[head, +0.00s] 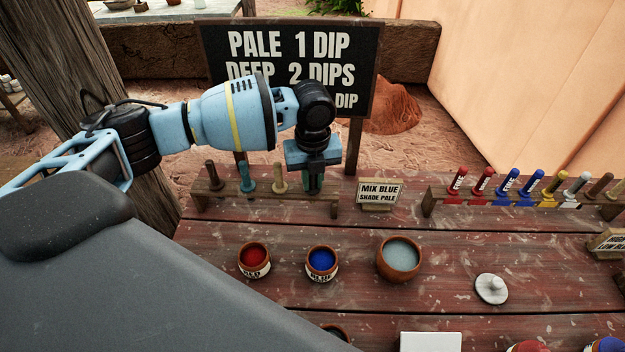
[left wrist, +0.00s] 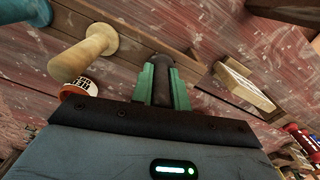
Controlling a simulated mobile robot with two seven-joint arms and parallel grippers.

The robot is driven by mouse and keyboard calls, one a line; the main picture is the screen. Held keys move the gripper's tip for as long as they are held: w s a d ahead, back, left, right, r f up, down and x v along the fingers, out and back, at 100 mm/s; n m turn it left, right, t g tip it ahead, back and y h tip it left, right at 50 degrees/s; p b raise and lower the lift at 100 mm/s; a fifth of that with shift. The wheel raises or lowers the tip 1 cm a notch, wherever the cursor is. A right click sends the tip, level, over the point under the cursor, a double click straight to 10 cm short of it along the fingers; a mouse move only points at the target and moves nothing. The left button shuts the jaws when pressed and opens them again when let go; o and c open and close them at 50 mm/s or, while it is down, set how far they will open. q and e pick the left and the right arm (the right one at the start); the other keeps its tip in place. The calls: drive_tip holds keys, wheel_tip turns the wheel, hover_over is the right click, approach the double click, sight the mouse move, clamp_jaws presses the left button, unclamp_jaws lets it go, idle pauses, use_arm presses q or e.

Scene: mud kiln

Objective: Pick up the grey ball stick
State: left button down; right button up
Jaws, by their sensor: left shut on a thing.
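A low wooden rack (head: 262,204) at the back left of the table holds a dark brown stick (head: 212,177), a teal stick (head: 246,178) and a cream stick (head: 280,179). My left gripper (head: 313,182) points down at the right end of this rack. In the left wrist view its green fingers (left wrist: 162,85) are shut on a dark grey stick (left wrist: 162,66), the grey ball stick by its colour. The fingers hide most of it, and I cannot tell whether its foot is in the rack. The cream stick (left wrist: 84,52) stands beside the fingers. My right gripper is not in view.
A second rack (head: 432,204) holds several coloured sticks. Red (head: 254,260), blue (head: 321,263) and grey-blue (head: 400,258) pots and a pale lid (head: 491,288) lie nearer. A blackboard (head: 290,60) stands behind.

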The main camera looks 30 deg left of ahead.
use_arm(q)
wheel_tip(320, 180, up, 10)
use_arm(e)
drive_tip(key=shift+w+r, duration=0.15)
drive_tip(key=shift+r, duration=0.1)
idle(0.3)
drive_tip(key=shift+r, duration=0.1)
use_arm(q)
drive_tip(key=shift+r+p, duration=0.1)
drive_tip(key=shift+p, duration=0.35)
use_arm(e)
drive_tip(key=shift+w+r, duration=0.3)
